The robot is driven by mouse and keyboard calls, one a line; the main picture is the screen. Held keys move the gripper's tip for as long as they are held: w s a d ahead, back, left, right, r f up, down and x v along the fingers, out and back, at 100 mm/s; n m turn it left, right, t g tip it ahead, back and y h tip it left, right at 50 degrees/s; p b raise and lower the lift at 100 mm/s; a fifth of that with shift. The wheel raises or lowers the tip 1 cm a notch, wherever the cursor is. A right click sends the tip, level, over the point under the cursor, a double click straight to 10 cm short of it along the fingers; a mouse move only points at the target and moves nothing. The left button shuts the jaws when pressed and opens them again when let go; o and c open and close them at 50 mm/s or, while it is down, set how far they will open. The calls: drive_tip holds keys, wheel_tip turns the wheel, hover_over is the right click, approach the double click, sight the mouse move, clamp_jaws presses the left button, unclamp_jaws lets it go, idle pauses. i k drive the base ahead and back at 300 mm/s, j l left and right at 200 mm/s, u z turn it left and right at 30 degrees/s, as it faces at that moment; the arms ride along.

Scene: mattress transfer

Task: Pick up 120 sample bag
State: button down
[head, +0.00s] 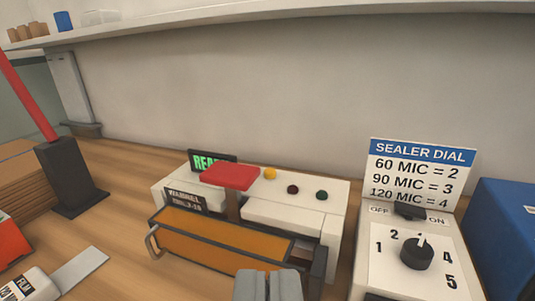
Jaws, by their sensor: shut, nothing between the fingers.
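No bag that I can make out as the 120 sample bag shows in the head view. A white object with a partly cut-off label reading "FILM" (30,285) lies at the lower left corner, beside a flat grey strip. My gripper (268,285) is at the bottom middle, shut and empty, in front of the sealer (250,205). The sealer is white with an orange-brown front bar, a red top piece and a green-lit display.
A dial box (385,255) with a black knob stands right of the sealer. Its sign (420,172) lists 60, 90 and 120 MIC settings. A blue box (505,230) is at far right. A black stand (68,175) with a red lever is at left. A shelf (260,32) runs above.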

sight(35, 285)
drive_tip(key=k+j+z, duration=0.1)
drive_tip(key=j, duration=0.35)
drive_tip(key=k+j, duration=0.3)
drive_tip(key=k+j+z, duration=0.15)
drive_tip(key=j, duration=0.35)
